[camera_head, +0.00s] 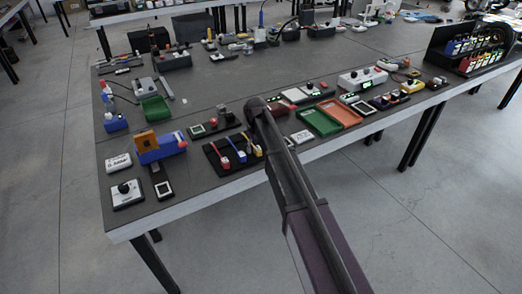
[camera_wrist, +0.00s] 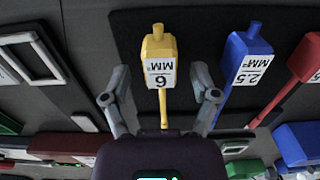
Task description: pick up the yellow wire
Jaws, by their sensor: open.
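The yellow wire piece (camera_wrist: 159,47) has a blocky head labelled "6 MM²" and a thin stem in the wrist view. It lies on a black tray (camera_wrist: 128,22). My gripper (camera_wrist: 160,97) is open, with one finger on each side of the yellow piece and a visible gap to each. In the head view, the yellow piece (camera_head: 257,150) is partly seen beside my arm, and the gripper fingers cannot be made out.
A blue piece labelled "2.5 MM²" (camera_wrist: 245,60) lies just right of the right finger, with a red piece (camera_wrist: 303,60) beyond it. A square-framed device (camera_wrist: 30,58) is at the left. The dark table (camera_head: 215,90) holds many other tools, with green (camera_head: 319,121) and orange (camera_head: 340,112) trays nearby.

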